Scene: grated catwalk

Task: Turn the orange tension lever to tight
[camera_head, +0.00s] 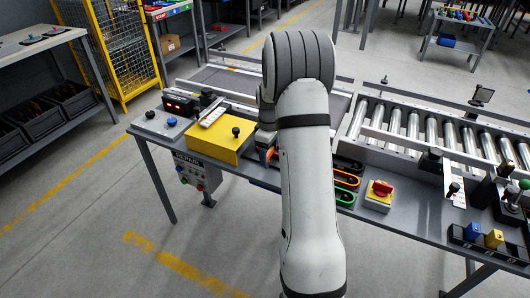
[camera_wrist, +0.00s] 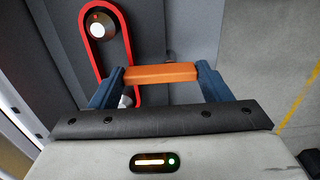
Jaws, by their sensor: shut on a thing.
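The orange tension lever (camera_wrist: 160,73) lies crosswise between the two blue fingers of my gripper (camera_wrist: 161,78) in the wrist view. Both fingertips press against its ends, so my gripper is shut on it. A red belt loop (camera_wrist: 135,70) runs around a round pulley (camera_wrist: 100,25) just beyond the lever, up and to the left. In the head view a small piece of the orange lever (camera_head: 264,155) shows at the left edge of my arm, which hides most of the gripper. No tight mark is readable in either view.
A yellow box (camera_head: 218,142) with a black knob stands left of my arm on the bench. Green and orange loops (camera_head: 345,181) and a yellow-based red switch (camera_head: 379,194) are to the right. A roller conveyor (camera_head: 430,125) runs behind. The floor in front is clear.

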